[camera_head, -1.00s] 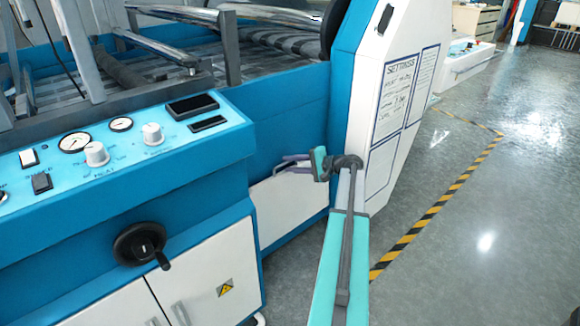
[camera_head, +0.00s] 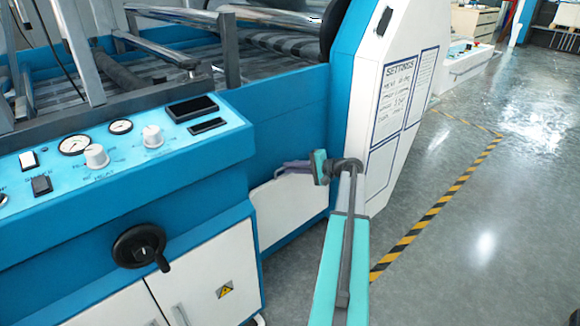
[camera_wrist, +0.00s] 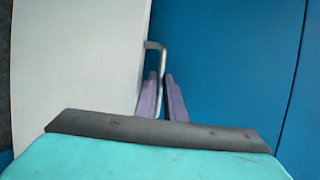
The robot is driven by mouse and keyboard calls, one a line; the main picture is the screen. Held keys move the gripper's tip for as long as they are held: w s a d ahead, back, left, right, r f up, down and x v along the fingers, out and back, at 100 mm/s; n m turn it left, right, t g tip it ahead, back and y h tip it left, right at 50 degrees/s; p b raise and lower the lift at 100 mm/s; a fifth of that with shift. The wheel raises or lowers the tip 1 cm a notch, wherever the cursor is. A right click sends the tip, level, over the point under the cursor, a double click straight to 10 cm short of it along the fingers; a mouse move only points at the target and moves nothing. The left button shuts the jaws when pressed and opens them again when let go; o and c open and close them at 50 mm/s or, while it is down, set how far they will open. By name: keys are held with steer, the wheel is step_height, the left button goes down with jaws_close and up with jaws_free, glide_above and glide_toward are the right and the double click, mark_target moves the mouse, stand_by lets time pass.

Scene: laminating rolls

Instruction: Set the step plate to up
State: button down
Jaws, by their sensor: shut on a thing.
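A white flat panel (camera_head: 290,212), which looks like the step plate, stands upright against the blue lower side of the machine; it fills the left of the wrist view (camera_wrist: 75,60). A small grey metal handle (camera_wrist: 155,46) sits by its edge beside the blue side. My gripper (camera_head: 281,170) reaches in from the right with its purple fingers. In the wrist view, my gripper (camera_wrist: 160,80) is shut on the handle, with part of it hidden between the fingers. The handle is too small to make out in the head view.
A control panel (camera_head: 120,165) with knobs, gauges and a black handwheel (camera_head: 138,246) stands at left. A white end housing (camera_head: 375,110) with a settings sheet rises close to my arm. Open grey floor (camera_head: 490,220) with striped tape lies to the right.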

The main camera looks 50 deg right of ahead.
steer(key=shift+s+a+f, duration=0.1)
steer(key=shift+s+f, duration=0.05)
steer(key=shift+s, duration=0.45)
steer(key=c, duration=1.8)
jaws_free()
steer(key=shift+c, duration=0.2)
steer(key=shift+s, duration=0.15)
steer(key=p+v, duration=0.2)
steer(key=v, duration=1.1)
steer(key=shift+s+r, duration=0.15)
steer(key=shift+r, duration=0.1)
